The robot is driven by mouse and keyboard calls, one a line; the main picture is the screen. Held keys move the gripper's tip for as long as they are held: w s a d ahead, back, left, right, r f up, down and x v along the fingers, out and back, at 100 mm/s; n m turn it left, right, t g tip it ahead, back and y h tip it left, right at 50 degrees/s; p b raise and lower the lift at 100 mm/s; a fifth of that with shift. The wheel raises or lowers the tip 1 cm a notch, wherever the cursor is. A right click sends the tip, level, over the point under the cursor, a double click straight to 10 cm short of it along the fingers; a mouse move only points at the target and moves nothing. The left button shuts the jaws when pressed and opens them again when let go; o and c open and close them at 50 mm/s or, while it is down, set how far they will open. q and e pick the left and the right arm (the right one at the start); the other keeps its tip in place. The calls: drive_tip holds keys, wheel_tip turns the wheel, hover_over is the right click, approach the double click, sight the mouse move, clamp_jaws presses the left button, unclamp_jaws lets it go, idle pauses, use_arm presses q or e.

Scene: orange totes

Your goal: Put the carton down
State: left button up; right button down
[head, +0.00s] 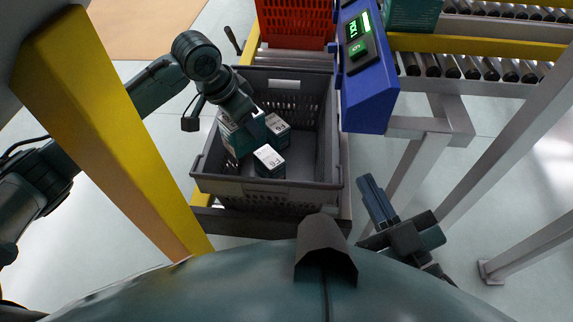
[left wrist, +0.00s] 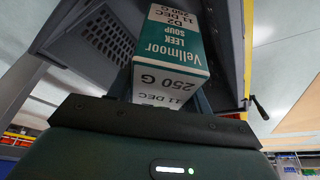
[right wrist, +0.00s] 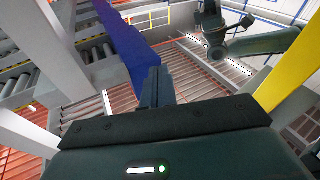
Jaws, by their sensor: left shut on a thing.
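A teal and white leek soup carton (left wrist: 172,60) is between the fingers of my left gripper in the left wrist view. In the head view my left gripper (head: 262,132) reaches down into a grey tote (head: 215,185), among cartons. One carton (head: 270,161) stands nearest the front, another (head: 278,123) is behind it, and a third (head: 232,138) is at the left. The gripper partly hides them, so I cannot tell which one it holds or whether it touches the tote floor. My right gripper (head: 372,195) is shut and empty, outside the tote; it also shows in the right wrist view (right wrist: 156,85).
A red-orange tote (head: 295,22) stands behind the grey one. A blue post with a green-lit display (head: 365,70) rises at the tote's right. A roller conveyor (head: 470,66) runs to the right. A yellow post (head: 110,130) stands at the left. The tote's front right is clear.

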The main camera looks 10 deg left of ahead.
sight(251, 141)
use_arm(q)
drive_tip(key=shift+s+d+f, duration=0.1)
drive_tip(key=shift+d+f, duration=0.15)
drive_tip(key=shift+d, duration=0.15)
wheel_tip(251, 141, down, 6)
drive_tip(key=b, duration=0.3)
drive_tip(key=shift+r, duration=0.25)
wheel_tip(251, 141, down, 4)
drive_tip(key=shift+f+b, duration=0.1)
drive_tip(key=shift+b, duration=0.85)
use_arm(e)
drive_tip(key=shift+w+a+r+t+y, duration=0.1)
drive_tip(key=shift+w+r+t+y, duration=0.25)
drive_tip(key=shift+r+t+y, duration=0.25)
drive_tip(key=shift+f, duration=0.15)
use_arm(q)
drive_tip(key=shift+f+p, duration=0.4)
drive_tip(key=shift+f, duration=0.15)
drive_tip(key=o, duration=1.1)
drive_tip(key=shift+o, duration=0.2)
use_arm(e)
drive_tip(key=shift+s+a+f+m+g, duration=0.1)
drive_tip(key=shift+s+f+m+g, duration=0.15)
drive_tip(key=shift+f+m, duration=0.2)
